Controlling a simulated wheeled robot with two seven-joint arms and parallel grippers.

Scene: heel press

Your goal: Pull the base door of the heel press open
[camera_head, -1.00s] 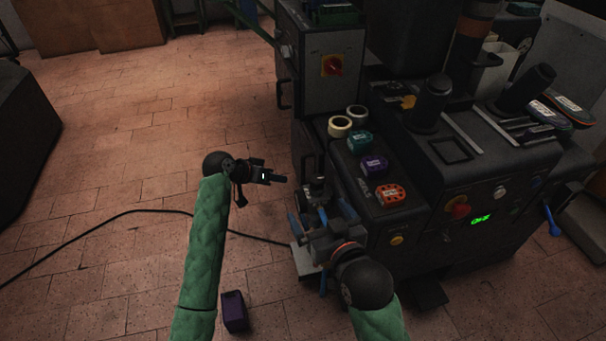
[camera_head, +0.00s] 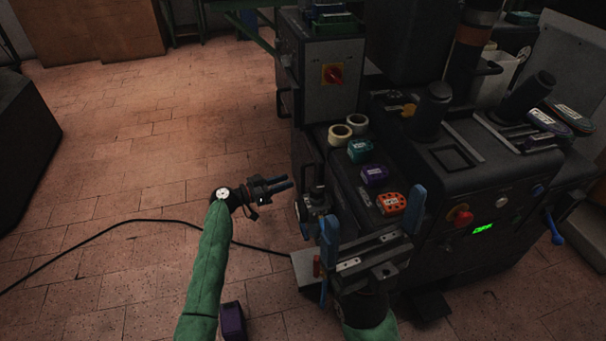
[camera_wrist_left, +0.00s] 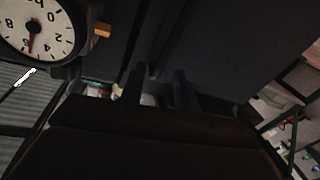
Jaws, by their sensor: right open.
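The heel press (camera_head: 430,130) is the large dark machine on the right of the head view. Its dark left side (camera_head: 304,160) faces my left gripper, but the base door's outline is too dark to tell. A dark bar handle (camera_head: 284,103) shows higher on this side. My left gripper (camera_head: 290,184) is open and empty, its fingers pointing at the press side. In the left wrist view its two dark fingers (camera_wrist_left: 160,88) stand apart before a dark panel (camera_wrist_left: 220,45). My right gripper (camera_head: 372,222) is wide open and empty, blue-tipped, by the press's front left corner.
A dial gauge (camera_wrist_left: 35,30) is close in the left wrist view. Tape rolls (camera_head: 341,132) and small coloured boxes (camera_head: 376,175) lie on the press ledge. A black cable (camera_head: 150,221) and a purple box (camera_head: 232,320) lie on the floor.

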